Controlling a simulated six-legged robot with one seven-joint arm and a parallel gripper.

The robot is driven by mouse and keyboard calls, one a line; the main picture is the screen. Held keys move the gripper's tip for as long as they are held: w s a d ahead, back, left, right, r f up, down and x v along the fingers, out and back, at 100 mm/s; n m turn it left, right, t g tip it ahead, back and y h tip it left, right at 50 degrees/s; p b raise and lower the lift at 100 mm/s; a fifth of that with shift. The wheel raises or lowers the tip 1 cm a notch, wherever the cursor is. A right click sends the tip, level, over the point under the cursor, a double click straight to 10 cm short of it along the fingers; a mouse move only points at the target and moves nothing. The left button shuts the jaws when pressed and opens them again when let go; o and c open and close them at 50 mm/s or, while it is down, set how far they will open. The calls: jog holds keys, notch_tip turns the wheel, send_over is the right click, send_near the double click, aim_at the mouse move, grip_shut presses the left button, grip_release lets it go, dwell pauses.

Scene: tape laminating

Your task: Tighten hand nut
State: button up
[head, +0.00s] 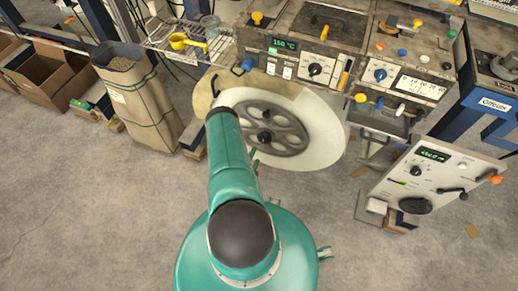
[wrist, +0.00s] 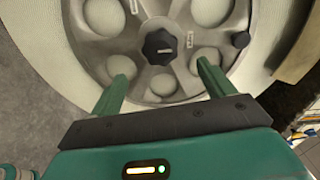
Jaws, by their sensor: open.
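The hand nut is a black lobed knob with a white mark (wrist: 160,47) at the centre of a grey spoked wheel hub (wrist: 115,66) in the wrist view. It also shows in the head view (head: 265,138), on the hub of the large white tape roll (head: 322,130). My gripper (wrist: 166,72) is open, its two green fingers pointing at the hub. The fingertips lie to either side of and just below the knob in the wrist view, apart from it.
A small black handle knob (wrist: 241,40) stands on the hub to the right. The machine's control panel (head: 305,65) sits above the roll. A tilted panel with cranks (head: 435,180) stands at right, a sack (head: 135,90) at left. The floor between is mostly clear.

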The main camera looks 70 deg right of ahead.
jog(key=a, duration=0.3)
jog(key=shift+w+a, duration=0.1)
jog(key=shift+w, duration=0.05)
jog(key=shift+w, duration=0.1)
dwell(0.4)
